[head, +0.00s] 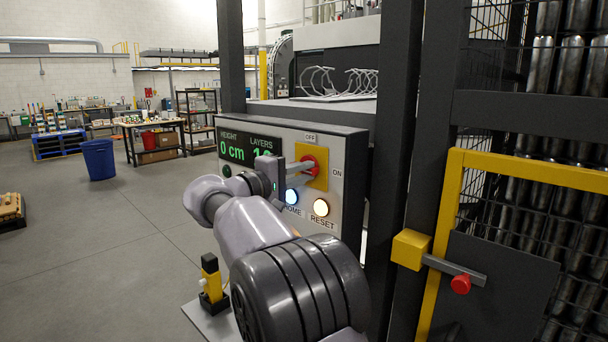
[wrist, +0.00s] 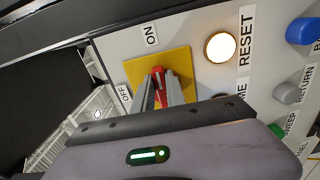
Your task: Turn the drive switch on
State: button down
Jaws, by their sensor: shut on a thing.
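The drive switch is a red rotary handle (head: 312,159) on a yellow plate (head: 321,179) on the grey control panel (head: 343,150). An OFF label (head: 310,138) sits above the plate and an ON label (head: 337,173) to its right. My gripper (head: 303,167) reaches in from the left and is shut on the red handle. The wrist view shows the handle (wrist: 157,73) between the fingertips (wrist: 163,88). The fingers cover part of it, and I cannot tell which label it points to.
A lit blue-white HOME button (head: 292,196) and a lit RESET button (head: 321,207) are just below the switch. A green display (head: 248,149) is left of it. A dark post (head: 398,130) and a yellow-framed gate (head: 445,240) stand right.

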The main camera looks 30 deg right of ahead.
jog(key=c, duration=1.4)
grip_release()
jog(key=shift+o, duration=0.2)
jog(key=shift+a, duration=0.1)
jog(key=p+v, duration=0.2)
jog(key=v, duration=1.5)
jog(key=s+d+f+m+g+y+b, duration=0.1)
jog(key=s+d+f+g+y+b, duration=0.25)
jog(key=s+f, duration=0.65)
jog(key=s+d+f+m+y+b, duration=0.1)
jog(key=s+d+f+y+b, duration=0.1)
jog(key=s+f+y+b, duration=0.5)
jog(key=s+a+f+m+t+y+b, duration=0.2)
jog(key=s+a+f+m+y, duration=0.4)
jog(key=s+a+f, duration=0.6)
jog(key=s+f+t+y, duration=0.1)
jog(key=s+f+y, duration=0.1)
jog(key=s+f, duration=0.1)
jog(key=shift+s, duration=0.4)
